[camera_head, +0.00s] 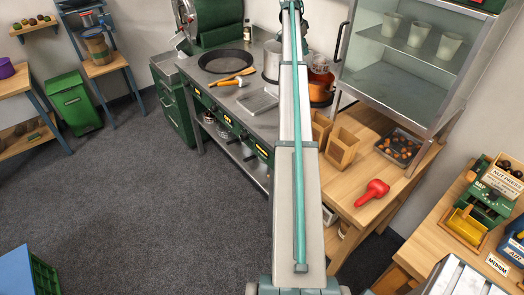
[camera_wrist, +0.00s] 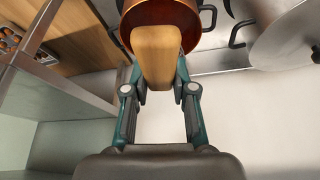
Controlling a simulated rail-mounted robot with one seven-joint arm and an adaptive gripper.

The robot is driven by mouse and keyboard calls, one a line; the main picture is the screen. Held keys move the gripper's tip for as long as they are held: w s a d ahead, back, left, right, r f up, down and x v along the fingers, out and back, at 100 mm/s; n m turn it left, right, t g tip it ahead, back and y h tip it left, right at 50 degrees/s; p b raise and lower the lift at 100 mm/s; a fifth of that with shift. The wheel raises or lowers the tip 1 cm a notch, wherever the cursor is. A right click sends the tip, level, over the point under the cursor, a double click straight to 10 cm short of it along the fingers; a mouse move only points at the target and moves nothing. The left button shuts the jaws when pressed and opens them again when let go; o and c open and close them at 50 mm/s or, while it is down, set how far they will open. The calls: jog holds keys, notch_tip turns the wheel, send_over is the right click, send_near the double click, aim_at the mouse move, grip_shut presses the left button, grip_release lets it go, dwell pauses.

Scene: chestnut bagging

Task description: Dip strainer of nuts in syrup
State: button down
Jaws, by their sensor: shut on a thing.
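My gripper (camera_wrist: 158,72) is shut on a wooden handle (camera_wrist: 158,45), with one finger on each side of it. The handle appears to belong to the strainer, whose basket I cannot make out in the wrist view. A copper pot (camera_wrist: 200,22) shows behind the handle at the top of the wrist view. In the head view the pot (camera_head: 321,90) stands at the right end of the stove counter, partly behind my arm. Syrup and nuts in the strainer cannot be made out.
A steel pot (camera_head: 271,61) stands left of the copper pot. A glass-fronted cabinet (camera_head: 405,75) rises close on the right. A dark tray of nuts (camera_head: 382,142), wooden boxes (camera_head: 342,147) and a red tool (camera_head: 372,192) occupy the wooden table. A frying pan (camera_head: 226,61) lies farther left.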

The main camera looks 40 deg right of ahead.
jog(key=shift+r, duration=0.1)
jog(key=shift+r+p, duration=0.55)
jog(key=shift+r, duration=1.4)
